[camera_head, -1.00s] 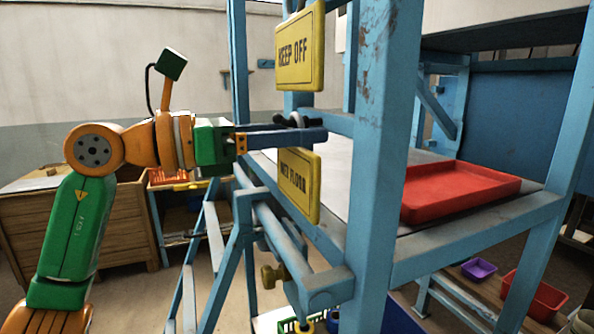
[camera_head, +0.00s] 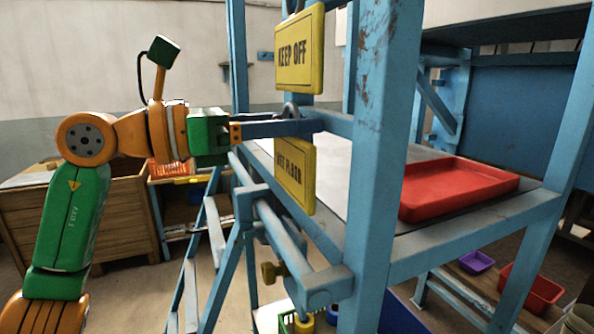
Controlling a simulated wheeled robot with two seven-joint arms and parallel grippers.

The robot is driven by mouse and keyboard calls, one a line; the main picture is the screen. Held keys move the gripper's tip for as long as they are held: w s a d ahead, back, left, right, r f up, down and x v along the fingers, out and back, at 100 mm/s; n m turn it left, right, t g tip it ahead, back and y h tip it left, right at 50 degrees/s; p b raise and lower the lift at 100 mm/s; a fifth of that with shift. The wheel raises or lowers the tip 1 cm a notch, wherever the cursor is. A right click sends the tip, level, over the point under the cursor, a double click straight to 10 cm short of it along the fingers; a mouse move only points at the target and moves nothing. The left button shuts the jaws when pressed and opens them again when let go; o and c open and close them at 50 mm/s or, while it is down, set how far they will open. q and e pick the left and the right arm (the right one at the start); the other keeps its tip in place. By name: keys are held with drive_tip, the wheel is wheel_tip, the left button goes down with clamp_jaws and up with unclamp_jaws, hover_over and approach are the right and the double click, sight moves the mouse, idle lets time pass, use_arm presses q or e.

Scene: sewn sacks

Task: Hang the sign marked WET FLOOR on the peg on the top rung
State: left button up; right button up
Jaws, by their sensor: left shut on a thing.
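The yellow WET FLOOR sign (camera_head: 296,180) hangs just below the fingers of my left gripper (camera_head: 312,127), in front of the blue frame. The gripper is shut on it near its top, where a dark ring (camera_head: 290,110) shows above the fingers. The sign is upright and seen at an angle. A yellow KEEP OFF sign (camera_head: 299,52) hangs directly above the gripper; what holds it is mostly cut off at the top edge. A brass-coloured peg (camera_head: 271,272) sticks out lower on the frame. I cannot make out a free peg on the top rung. My right gripper is not in view.
A thick blue post (camera_head: 378,150) stands close right of the signs. Behind it a red tray (camera_head: 455,188) lies on a shelf. A wooden crate (camera_head: 85,225) stands at the left. Purple (camera_head: 476,262) and red (camera_head: 533,288) bins are low at the right.

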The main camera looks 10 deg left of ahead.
use_arm(q)
drive_tip(key=v, duration=0.7)
drive_tip(key=shift+b, duration=0.4)
idle(0.3)
drive_tip(key=shift+f, duration=0.1)
